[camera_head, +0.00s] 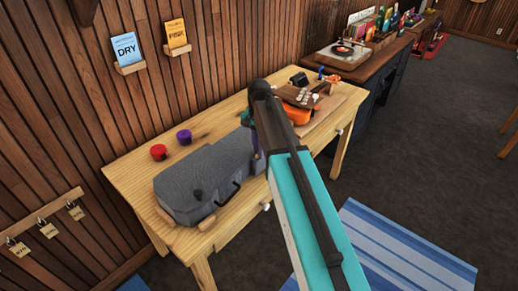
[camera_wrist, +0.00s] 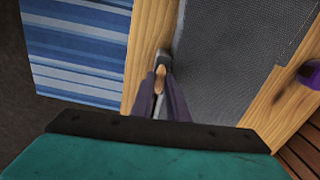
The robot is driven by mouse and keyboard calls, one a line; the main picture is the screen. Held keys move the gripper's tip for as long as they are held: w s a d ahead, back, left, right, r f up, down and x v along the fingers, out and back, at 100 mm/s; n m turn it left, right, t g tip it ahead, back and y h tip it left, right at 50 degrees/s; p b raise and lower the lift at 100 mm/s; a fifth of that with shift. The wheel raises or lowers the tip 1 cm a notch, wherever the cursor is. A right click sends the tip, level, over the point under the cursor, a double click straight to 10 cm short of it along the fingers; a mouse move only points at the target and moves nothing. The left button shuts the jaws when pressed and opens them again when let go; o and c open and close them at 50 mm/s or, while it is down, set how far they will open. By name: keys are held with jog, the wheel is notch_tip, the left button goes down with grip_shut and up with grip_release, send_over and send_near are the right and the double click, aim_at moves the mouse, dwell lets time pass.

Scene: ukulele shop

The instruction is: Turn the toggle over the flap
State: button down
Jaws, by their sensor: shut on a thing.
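A grey instrument case (camera_head: 205,178) lies on the wooden workbench (camera_head: 130,178), and its textured top fills the upper right of the wrist view (camera_wrist: 235,60). My gripper (camera_wrist: 160,92) is at the case's edge, with its two dark fingers shut on a small tan piece, seemingly the toggle (camera_wrist: 160,76). A small grey metal piece, perhaps the flap (camera_wrist: 163,56), shows just beyond the fingertips. Whether the toggle lies across it I cannot tell.
An orange ukulele (camera_head: 297,112) lies on the bench's right part. A black handle (camera_head: 228,194) sticks out from the case's front. A blue striped rug (camera_head: 400,250) lies on the floor.

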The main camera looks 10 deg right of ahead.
jog(key=n, duration=0.4)
jog(key=shift+n+p, duration=0.3)
jog(key=n, duration=0.9)
jog(key=shift+p, duration=0.35)
jog(key=shift+n, duration=1.8)
jog(key=shift+w, duration=0.1)
jog(key=c, duration=1.7)
grip_release()
jog(key=shift+r, duration=0.1)
